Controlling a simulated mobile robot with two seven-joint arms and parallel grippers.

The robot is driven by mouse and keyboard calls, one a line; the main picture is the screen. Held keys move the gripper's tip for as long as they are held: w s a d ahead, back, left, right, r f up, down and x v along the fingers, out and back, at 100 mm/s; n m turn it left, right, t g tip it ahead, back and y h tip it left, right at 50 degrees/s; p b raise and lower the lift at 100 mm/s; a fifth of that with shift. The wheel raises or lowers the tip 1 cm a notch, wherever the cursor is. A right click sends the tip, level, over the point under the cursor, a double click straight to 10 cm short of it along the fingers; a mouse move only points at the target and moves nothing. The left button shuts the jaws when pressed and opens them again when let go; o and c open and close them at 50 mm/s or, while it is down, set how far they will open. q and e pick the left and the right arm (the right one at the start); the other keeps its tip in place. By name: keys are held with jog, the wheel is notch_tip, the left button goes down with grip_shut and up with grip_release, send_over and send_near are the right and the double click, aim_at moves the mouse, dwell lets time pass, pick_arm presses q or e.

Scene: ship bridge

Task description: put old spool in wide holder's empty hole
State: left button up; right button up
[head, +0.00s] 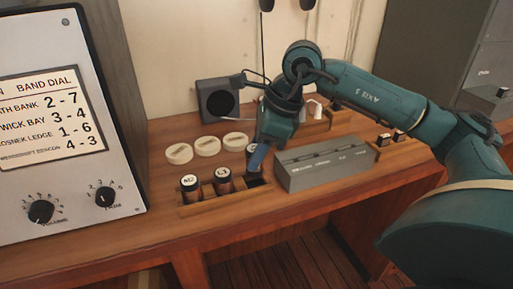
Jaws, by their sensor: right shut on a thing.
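The wide wooden holder (222,202) lies on the wooden desk. Two dark spools with white tops stand in it, one marked M2 (190,187) and one marked L1 (223,181). A dark opening (257,181) shows at its right end, partly hidden by my gripper. My right gripper (259,160) is shut, pointing down over that right end. A dark spool with a white top (251,149) shows at its fingers, partly covered by them; it appears to be the thing held. My left gripper is not in view.
A grey slotted box (325,163) stands close to the right of the holder. Several pale round discs (207,146) lie behind the holder. A dark speaker (217,101) stands at the wall. A large panel with dials (62,120) stands at the left.

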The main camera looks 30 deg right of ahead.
jog(key=shift+f+b, duration=0.35)
jog(key=shift+f, duration=0.3)
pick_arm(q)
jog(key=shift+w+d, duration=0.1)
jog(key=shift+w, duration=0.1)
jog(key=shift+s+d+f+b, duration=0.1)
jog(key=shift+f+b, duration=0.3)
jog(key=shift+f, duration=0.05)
pick_arm(e)
jog(key=shift+f, duration=0.25)
pick_arm(q)
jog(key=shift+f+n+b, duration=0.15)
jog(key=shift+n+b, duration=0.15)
jog(key=shift+b, duration=0.2)
pick_arm(e)
jog(key=shift+f, duration=0.4)
dwell(0.7)
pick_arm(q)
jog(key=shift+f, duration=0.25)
pick_arm(e)
jog(key=shift+f, duration=0.25)
pick_arm(q)
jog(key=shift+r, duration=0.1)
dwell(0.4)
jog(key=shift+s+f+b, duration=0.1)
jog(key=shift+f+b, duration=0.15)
jog(key=shift+b, duration=0.35)
pick_arm(e)
jog(key=shift+f, duration=0.25)
